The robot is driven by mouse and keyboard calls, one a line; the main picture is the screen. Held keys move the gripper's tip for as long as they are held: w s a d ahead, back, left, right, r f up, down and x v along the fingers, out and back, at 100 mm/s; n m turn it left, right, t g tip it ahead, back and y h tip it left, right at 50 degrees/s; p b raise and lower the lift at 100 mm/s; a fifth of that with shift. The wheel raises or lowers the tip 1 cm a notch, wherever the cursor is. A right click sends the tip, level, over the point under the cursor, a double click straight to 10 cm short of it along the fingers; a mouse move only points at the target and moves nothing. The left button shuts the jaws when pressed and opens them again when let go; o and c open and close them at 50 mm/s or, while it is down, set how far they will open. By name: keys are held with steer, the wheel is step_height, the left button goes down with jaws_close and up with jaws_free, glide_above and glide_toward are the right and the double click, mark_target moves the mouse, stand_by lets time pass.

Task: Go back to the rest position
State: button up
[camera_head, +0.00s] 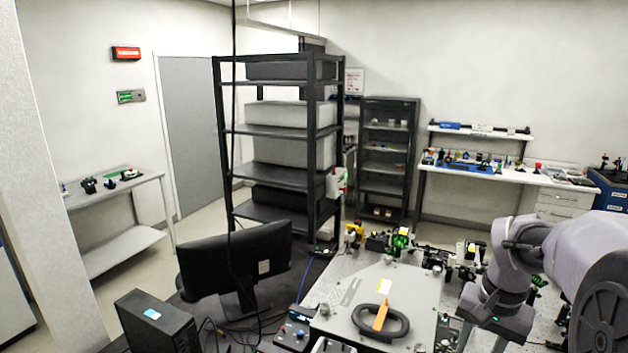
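My arm comes in from the right edge and bends down over the right part of the optical bench (345,272). My gripper (484,338) points down at its lower end, near the bottom of the picture. Its fingertips are too small and too close to the frame's edge to tell whether it is open or shut. I cannot make out anything held in it. A grey box lid (398,288) with a black handle (392,326) lies left of my gripper, apart from it. An orange-and-yellow tool-like item (381,314) lies by the handle.
Several small optics mounts (401,240) stand along the bench's back edge and near my arm. A monitor (238,262) and a black computer box (157,322) stand left. A tall black rack (270,131) is behind. Open floor shows at the left, beside the side table (120,190).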

steer(key=s+a+f+n+t+y+b, duration=0.1)
steer(key=s+a+f+t+b, duration=0.1)
steer(key=s+a+f+b, duration=0.6)
steer(key=s+a+f+n+t+y+b, duration=0.1)
steer(key=s+a+f+n+t+b, duration=0.1)
steer(key=s+a+f+b, duration=0.6)
steer(key=a+f+b, duration=0.1)
steer(key=a+b, duration=0.3)
steer(key=b, duration=0.1)
steer(key=shift+a+f+t, duration=0.15)
steer(key=shift+a+t, duration=0.1)
steer(key=shift+t, duration=0.15)
steer(key=shift+s, duration=0.15)
jaws_close()
